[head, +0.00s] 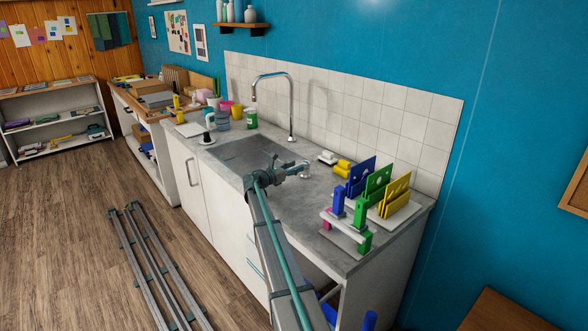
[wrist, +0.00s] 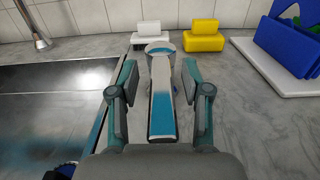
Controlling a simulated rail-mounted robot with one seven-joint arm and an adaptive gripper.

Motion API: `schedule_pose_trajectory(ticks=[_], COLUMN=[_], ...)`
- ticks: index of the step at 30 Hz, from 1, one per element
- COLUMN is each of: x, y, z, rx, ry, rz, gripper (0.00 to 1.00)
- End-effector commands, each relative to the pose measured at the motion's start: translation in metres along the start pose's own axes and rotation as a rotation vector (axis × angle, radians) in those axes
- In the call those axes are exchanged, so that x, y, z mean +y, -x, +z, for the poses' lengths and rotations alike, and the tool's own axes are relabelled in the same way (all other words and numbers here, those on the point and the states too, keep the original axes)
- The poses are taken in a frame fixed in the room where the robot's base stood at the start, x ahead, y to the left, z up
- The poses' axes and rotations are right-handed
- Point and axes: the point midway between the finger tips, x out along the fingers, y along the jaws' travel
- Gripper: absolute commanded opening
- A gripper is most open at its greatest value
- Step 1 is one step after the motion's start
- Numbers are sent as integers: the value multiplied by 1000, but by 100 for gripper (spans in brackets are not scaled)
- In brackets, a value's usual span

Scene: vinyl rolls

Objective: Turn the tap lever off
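The tap lever (wrist: 162,105) is a long shiny handle with a round end, reflecting blue, in the middle of the wrist view. My gripper (wrist: 160,88) is open, with one finger on each side of the lever and a visible gap on both sides. In the head view my gripper (head: 296,170) is at the right edge of the sink and hides most of the lever. The tall curved chrome tap (head: 291,105) stands behind the sink; its base shows at the upper left of the wrist view (wrist: 38,38). I cannot tell whether water runs.
The steel sink (wrist: 45,80) lies left of my gripper. A white block (wrist: 148,34) and a yellow block (wrist: 204,38) stand behind the lever. A rack with blue, green and yellow plates (head: 378,182) stands to the right. Cups and jars (head: 223,120) stand left of the tap.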

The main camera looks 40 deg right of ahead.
Motion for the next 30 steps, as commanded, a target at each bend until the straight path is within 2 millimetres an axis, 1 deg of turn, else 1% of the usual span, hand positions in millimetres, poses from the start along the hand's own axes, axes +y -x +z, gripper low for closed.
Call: schedule_pose_trajectory(ticks=[7,11,14,24,27,30], x=[0,-1,-1,-1,-1,0], y=[1,10,23,88,102,112], z=[0,0,0,0,0,0], rx=[1,1,1,0,0,0], ry=[0,0,0,0,0,0], rz=[0,0,1,2,1,1], gripper=[48,48,48,48,48,48])
